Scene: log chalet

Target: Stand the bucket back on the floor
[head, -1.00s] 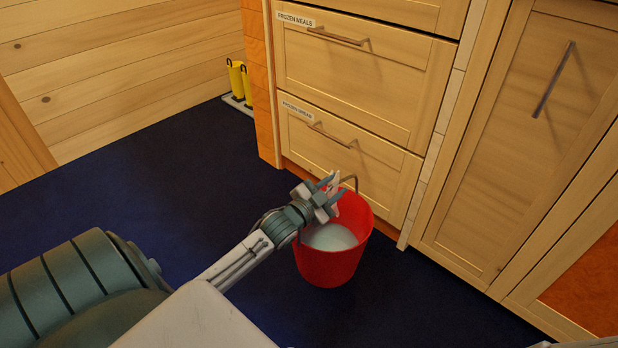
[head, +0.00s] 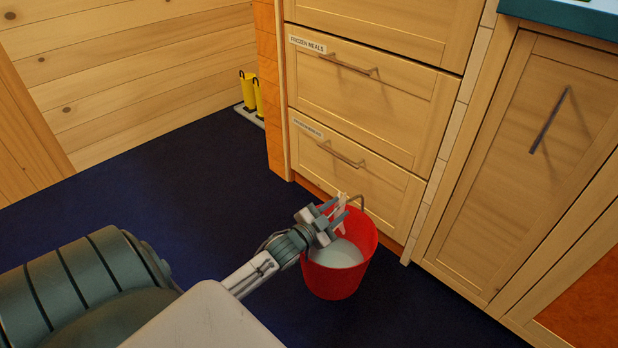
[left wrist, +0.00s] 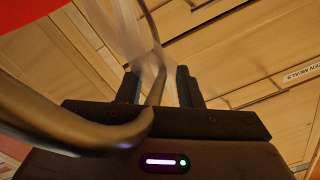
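The red bucket (head: 338,283) is at the middle of the head view, upright or nearly so, with pale whitish contents inside. I cannot tell whether its base touches the dark blue floor. Its thin grey handle rises at the far rim, with a pale grip. My left gripper (head: 333,221) is over the bucket's rim, with its fingers closed around the handle grip. In the left wrist view the handle passes between the two dark fingers (left wrist: 159,88), with a blurred translucent piece around it. A red patch of the bucket (left wrist: 28,14) shows at the top left. My right gripper is not in view.
Wooden drawers (head: 365,115) labelled frozen meals stand close behind the bucket, with a tall cupboard door (head: 520,170) to the right. Yellow items (head: 252,95) stand on a white tray by the log wall. The blue floor (head: 150,190) left of the bucket is clear.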

